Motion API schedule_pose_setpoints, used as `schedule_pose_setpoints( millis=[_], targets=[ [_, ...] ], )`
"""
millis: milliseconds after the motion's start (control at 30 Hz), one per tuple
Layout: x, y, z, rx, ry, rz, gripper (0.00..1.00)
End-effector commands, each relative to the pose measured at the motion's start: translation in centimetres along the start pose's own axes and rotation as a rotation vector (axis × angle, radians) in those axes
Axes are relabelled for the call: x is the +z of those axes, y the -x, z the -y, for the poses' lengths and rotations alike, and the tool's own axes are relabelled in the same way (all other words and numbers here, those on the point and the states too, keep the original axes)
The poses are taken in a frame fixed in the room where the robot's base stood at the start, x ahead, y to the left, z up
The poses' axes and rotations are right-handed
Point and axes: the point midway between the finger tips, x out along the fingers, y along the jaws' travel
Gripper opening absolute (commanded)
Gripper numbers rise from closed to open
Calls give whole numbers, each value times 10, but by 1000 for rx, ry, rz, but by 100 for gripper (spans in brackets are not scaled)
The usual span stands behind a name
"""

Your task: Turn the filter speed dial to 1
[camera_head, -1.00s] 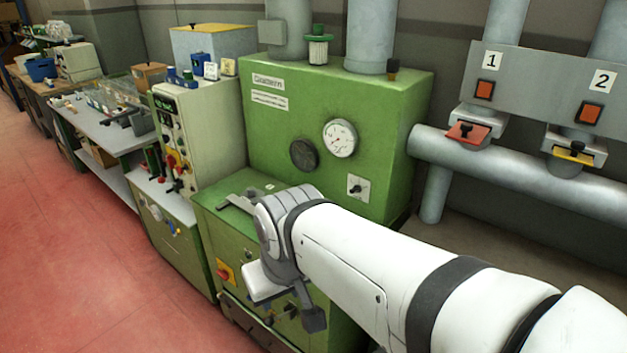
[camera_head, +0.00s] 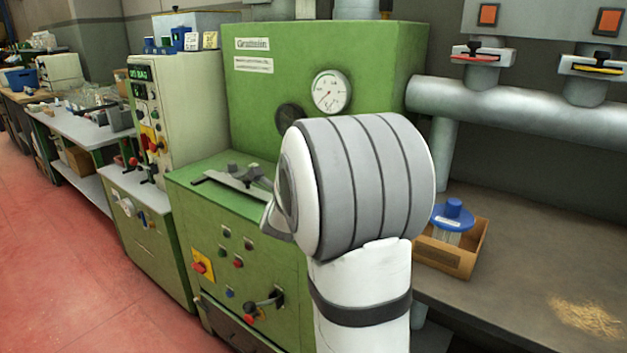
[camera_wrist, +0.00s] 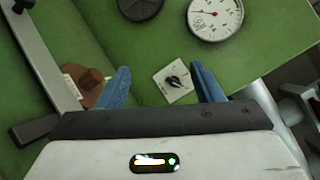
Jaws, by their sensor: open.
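The dial (camera_wrist: 177,82) is a small black knob on a white square plate on the green machine front. It shows in the wrist view, between my finger tips in the picture. In the head view my arm hides it. The plate's markings are too small to read. My gripper (camera_wrist: 160,68) has its two blue fingers spread apart with nothing between them. It appears to face the panel, apart from the knob. In the head view my arm's wrist covers the gripper.
A white round gauge (camera_head: 331,91) and a black round disc (camera_head: 290,119) sit above the dial on the green machine (camera_head: 255,110). A metal bar fixture (camera_head: 240,180) lies on the ledge below. A cardboard box (camera_head: 452,250) with a blue-topped item stands at right.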

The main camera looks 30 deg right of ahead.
Motion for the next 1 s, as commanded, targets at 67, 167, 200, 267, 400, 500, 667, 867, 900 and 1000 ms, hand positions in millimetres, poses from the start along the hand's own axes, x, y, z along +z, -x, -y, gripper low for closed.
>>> schedule_pose_setpoints(
  millis=[67, 167, 200, 267, 400, 500, 667, 867, 900, 1000],
  targets=[
    [-37, -12, -19, -126, -131, -34, 60],
    [-62, -19, -19, -262, -263, -48, 60],
    [-70, -20, -19, -303, -300, -48, 60],
    [-78, -21, -18, -352, -342, -46, 60],
    [-86, -25, -15, -405, -387, -40, 60],
    [-89, -34, -12, -410, -392, -40, 60],
    [-98, -62, -9, -409, -391, -40, 60],
    [-111, -104, -5, -407, -390, -40, 60],
    [-114, -112, -4, -408, -390, -40, 60],
    [-120, -133, -2, -407, -389, -38, 60]
  ],
)
